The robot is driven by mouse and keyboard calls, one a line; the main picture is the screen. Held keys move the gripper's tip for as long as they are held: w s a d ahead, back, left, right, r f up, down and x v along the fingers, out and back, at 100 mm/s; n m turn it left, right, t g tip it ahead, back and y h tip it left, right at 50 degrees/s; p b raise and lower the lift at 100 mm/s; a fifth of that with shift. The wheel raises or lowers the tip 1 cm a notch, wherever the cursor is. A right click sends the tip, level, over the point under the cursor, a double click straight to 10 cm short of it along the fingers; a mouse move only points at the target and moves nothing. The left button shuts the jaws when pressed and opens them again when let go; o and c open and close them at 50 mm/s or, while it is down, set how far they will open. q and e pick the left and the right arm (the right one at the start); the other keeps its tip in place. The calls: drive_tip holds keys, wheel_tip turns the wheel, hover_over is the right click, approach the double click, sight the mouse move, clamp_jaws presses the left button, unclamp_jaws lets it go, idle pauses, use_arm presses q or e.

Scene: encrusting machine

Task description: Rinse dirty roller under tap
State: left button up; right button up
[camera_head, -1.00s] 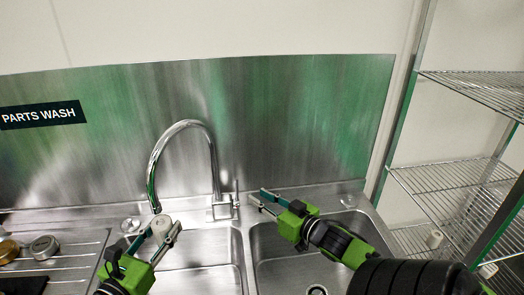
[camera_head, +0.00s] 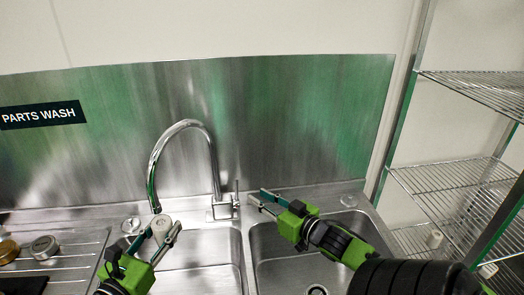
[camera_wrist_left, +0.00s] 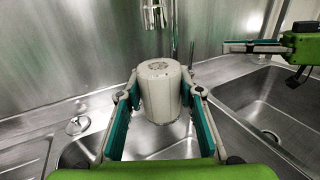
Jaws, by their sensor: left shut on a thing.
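The roller (camera_wrist_left: 160,90) is a pale cylinder with small dark marks on its top end. My left gripper (camera_head: 162,232) is shut on it, one finger on each side, and holds it upright above the left basin. In the head view the roller (camera_head: 161,228) is right by the end of the tap's spout (camera_head: 155,207). No water stream is clearly visible. The tap lever (camera_head: 237,190) stands upright on the tap's base. My right gripper (camera_head: 260,198) is beside the lever on its right, its fingers apart and nothing seen between them.
The right basin (camera_head: 285,262) lies under my right arm. The drainboard (camera_head: 75,262) at left holds metal round parts (camera_head: 44,247) and a dark cloth-like thing. A wire shelf rack (camera_head: 455,175) stands at right. The splashback (camera_head: 290,120) closes the back.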

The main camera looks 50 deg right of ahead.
use_arm(q)
drive_tip(key=shift+r, duration=0.1)
drive_tip(key=shift+s+a+r+p, duration=0.1)
drive_tip(key=shift+s+p, duration=0.1)
drive_tip(key=shift+p, duration=0.1)
drive_tip(key=s+a+r+p, duration=0.1)
drive_tip(key=s+a+p, duration=0.1)
drive_tip(key=s+p, duration=0.2)
drive_tip(key=s+a+r+p, duration=0.1)
drive_tip(key=s+a+p, duration=0.1)
drive_tip(key=s+p, duration=0.2)
drive_tip(key=s, duration=0.3)
drive_tip(key=shift+a+r, duration=0.2)
drive_tip(key=shift+r, duration=0.2)
idle(0.9)
